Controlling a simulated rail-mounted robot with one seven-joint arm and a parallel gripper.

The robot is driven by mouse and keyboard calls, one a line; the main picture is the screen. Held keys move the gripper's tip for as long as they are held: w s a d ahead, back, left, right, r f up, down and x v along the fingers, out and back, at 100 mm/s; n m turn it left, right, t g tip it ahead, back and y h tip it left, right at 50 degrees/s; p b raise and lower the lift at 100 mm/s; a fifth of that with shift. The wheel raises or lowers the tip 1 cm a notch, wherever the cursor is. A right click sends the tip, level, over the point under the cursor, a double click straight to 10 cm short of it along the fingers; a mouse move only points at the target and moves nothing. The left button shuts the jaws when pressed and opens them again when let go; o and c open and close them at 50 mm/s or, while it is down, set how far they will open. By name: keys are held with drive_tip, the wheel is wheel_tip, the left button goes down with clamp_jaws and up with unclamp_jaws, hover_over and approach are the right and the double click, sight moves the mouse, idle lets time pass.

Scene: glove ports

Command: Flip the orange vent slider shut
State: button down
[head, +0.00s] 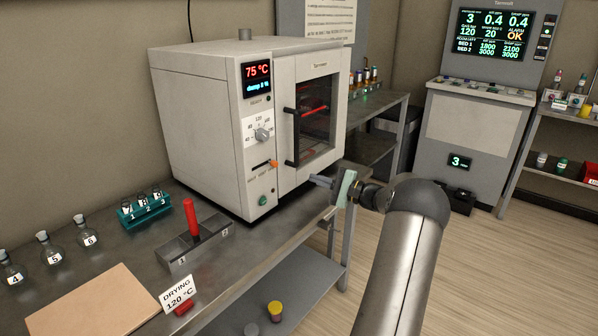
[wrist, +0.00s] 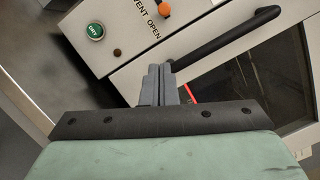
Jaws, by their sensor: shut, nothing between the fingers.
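The orange vent slider (head: 274,163) is a small knob at the right end of a dark slot low on the oven's front panel. In the wrist view the orange slider (wrist: 164,9) shows at the top, beside the lettering "VENT OPEN". My gripper (head: 316,181) is in front of the oven, to the right of the slider and apart from it.
The oven (head: 190,110) has a black door handle (head: 290,138) close to my gripper. A green start button (head: 263,200) sits below the slider, and a dial (head: 262,134) above. A red-handled tool (head: 191,218) and small flasks (head: 83,230) stand on the bench.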

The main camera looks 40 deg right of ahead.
sight(273, 163)
drive_tip(key=shift+s+d+h, duration=0.3)
drive_tip(key=shift+s+d, duration=0.05)
drive_tip(key=shift+d, duration=0.5)
drive_tip(key=shift+w+a, duration=0.1)
drive_tip(key=w+a+r+p, duration=0.2)
drive_tip(key=w+a, duration=0.5)
drive_tip(key=w, duration=0.1)
drive_tip(key=shift+w+r, duration=0.25)
drive_tip(key=shift+r, duration=0.15)
